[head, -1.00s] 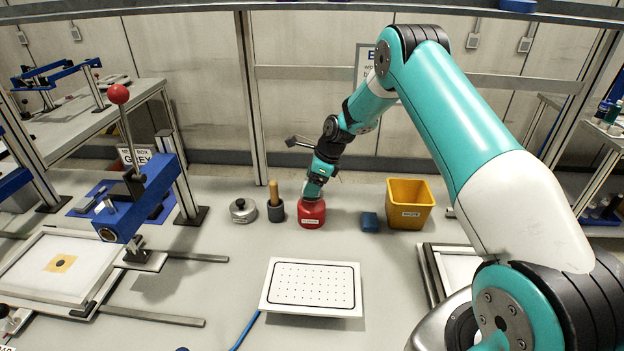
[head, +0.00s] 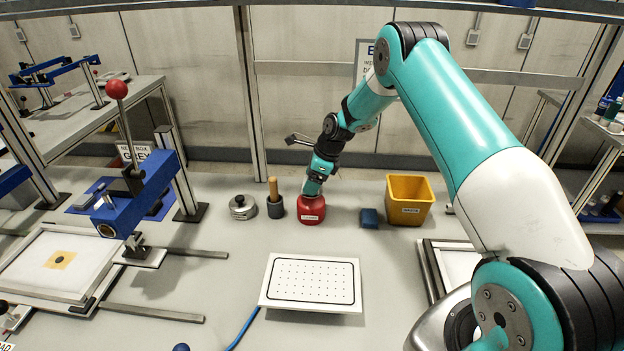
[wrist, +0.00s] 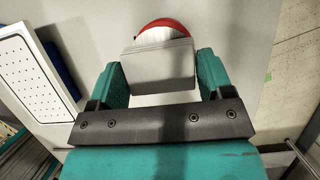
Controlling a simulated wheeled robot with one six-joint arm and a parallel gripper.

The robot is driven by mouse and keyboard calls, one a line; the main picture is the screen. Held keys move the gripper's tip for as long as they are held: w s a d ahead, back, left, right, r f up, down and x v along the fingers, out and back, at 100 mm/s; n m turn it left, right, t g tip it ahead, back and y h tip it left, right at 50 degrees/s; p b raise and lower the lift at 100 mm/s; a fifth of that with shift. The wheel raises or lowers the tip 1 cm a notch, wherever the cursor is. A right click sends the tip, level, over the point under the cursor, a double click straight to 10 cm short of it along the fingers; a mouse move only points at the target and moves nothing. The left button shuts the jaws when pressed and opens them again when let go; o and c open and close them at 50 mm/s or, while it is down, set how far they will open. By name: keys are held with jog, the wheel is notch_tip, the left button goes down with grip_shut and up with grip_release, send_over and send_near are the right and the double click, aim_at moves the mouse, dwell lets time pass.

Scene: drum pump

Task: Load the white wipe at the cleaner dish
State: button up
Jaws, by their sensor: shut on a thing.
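The red cleaner dish (head: 311,211) stands upright on the bench, a labelled round pot. My gripper (head: 312,198) points down right at its top. In the wrist view my gripper (wrist: 157,82) has its two teal fingers on either side of a pale white-grey block, the white wipe (wrist: 158,66), and is shut on it. Beyond the wipe, the red rim of the dish (wrist: 165,23) shows with a white top inside it. The wipe covers part of the dish there, and I cannot tell how firmly they touch. The wipe is hardly visible in the head view.
A dark pot with a wooden handle (head: 275,205) and a metal lidded tin (head: 242,208) stand left of the dish. A blue block (head: 369,218) and a yellow bin (head: 409,203) stand right. A white dotted board (head: 311,262) lies in front. A blue clamp frame (head: 140,195) is at left.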

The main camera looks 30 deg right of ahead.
jog(key=shift+f+b, duration=0.45)
jog(key=shift+f, duration=0.55)
dwell(1.3)
jog(key=shift+r+p, duration=2.55)
jog(key=shift+r, duration=1)
